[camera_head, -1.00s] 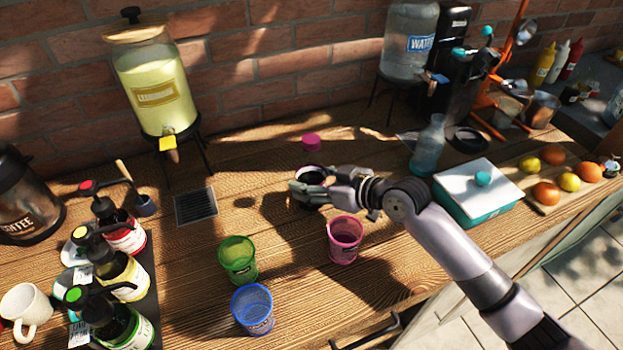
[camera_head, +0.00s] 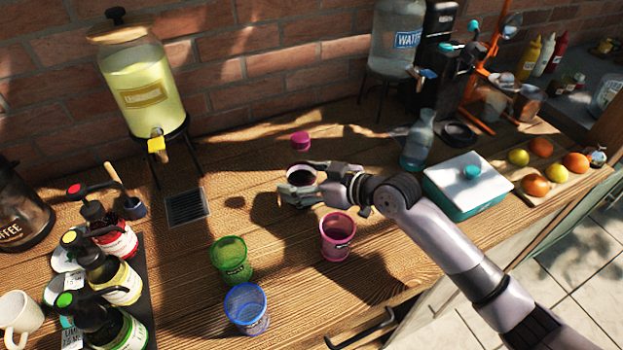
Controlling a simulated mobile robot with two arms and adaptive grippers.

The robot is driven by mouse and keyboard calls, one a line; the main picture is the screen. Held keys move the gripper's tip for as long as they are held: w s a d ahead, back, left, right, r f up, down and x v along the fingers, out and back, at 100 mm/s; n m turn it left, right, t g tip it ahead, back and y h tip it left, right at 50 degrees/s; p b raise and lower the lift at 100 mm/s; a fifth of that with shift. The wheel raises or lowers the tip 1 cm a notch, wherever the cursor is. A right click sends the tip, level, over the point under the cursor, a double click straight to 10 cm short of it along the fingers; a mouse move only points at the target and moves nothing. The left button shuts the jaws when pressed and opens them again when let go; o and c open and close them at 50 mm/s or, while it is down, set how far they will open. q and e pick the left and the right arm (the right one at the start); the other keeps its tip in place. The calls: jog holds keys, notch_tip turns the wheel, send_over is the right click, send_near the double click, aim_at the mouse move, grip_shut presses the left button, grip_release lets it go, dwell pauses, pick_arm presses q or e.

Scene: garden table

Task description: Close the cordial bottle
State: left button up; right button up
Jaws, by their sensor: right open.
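A dark round vessel (camera_head: 301,172), probably the cordial bottle seen from above, stands upright on the wooden table with its round top uncapped. A small magenta cap (camera_head: 300,141) lies on the table just behind it, apart from it. My right gripper (camera_head: 294,184) is open, its fingers at the near and right side of the vessel and hiding its lower part. I cannot tell whether the fingers touch it. My left gripper is not in view.
A pink cup (camera_head: 337,237), a green cup (camera_head: 231,260) and a blue cup (camera_head: 246,309) stand in front. A teal box (camera_head: 463,205) and glass carafe (camera_head: 418,141) stand right. Pump bottles (camera_head: 115,277) crowd the left.

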jog(key=shift+s+d+r, duration=0.15)
jog(key=shift+s+d, duration=0.05)
jog(key=shift+d, duration=0.1)
jog(key=b+v, duration=0.2)
jog(key=v, duration=0.9)
jog(key=shift+s+r, duration=0.15)
jog(key=shift+s, duration=0.05)
jog(key=shift+r, duration=0.1)
